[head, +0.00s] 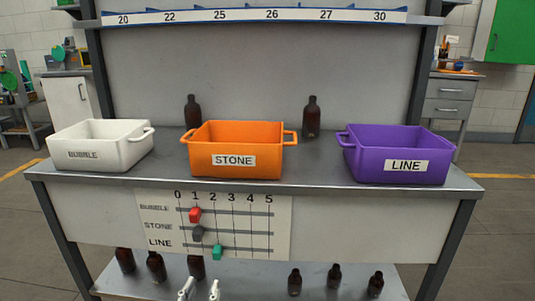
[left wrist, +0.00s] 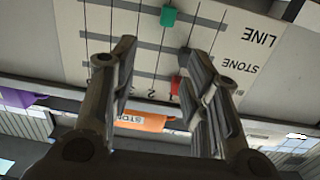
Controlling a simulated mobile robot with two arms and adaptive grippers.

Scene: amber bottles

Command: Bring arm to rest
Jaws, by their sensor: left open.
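My left gripper (head: 200,289) is at the bottom edge of the head view, in front of the lower shelf and below the slider board (head: 283,210). Its two fingers are apart, with nothing between them, in the left wrist view (left wrist: 157,50). That view is upside down. On the board, the red BUBBLE slider (head: 195,215) is near 1, the dark grey STONE slider (head: 198,233) near 1 and the green LINE slider (head: 217,252) near 2. My right gripper is not in view.
On the table (head: 310,178) stand a white BUBBLE bin (head: 130,155), an orange STONE bin (head: 270,160) and a purple LINE bin (head: 375,165). Two amber bottles stand upright behind them (head: 193,112) (head: 312,118). Several more bottles (head: 294,283) are on the lower shelf (head: 250,280).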

